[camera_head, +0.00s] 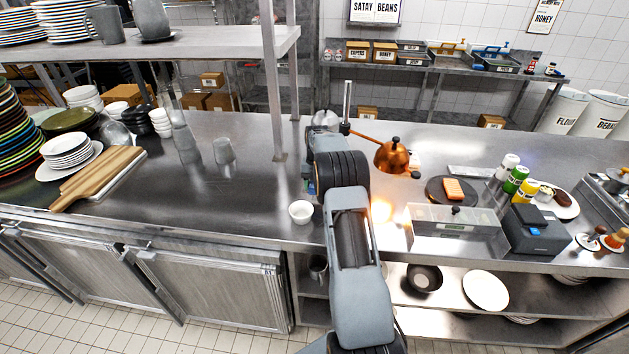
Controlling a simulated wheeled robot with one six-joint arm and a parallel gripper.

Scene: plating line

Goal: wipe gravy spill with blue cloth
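My arm (355,230) reaches up from the bottom centre over the steel counter (250,215). My gripper is hidden behind my own arm links, so its fingers and anything in them cannot be seen. A small blue and green patch (311,187) shows at the left edge of my arm on the counter; I cannot tell whether it is the blue cloth. I cannot make out a gravy spill; the counter behind my arm is hidden. A bright glare lies on the steel just right of the arm.
A small white bowl (301,211) stands close left of my arm. A copper pot (391,156) stands behind it on the right. A clear lidded box (455,228), bottles (515,178) and a dark device (536,231) crowd the right. A shelf post (271,80) rises at centre-left.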

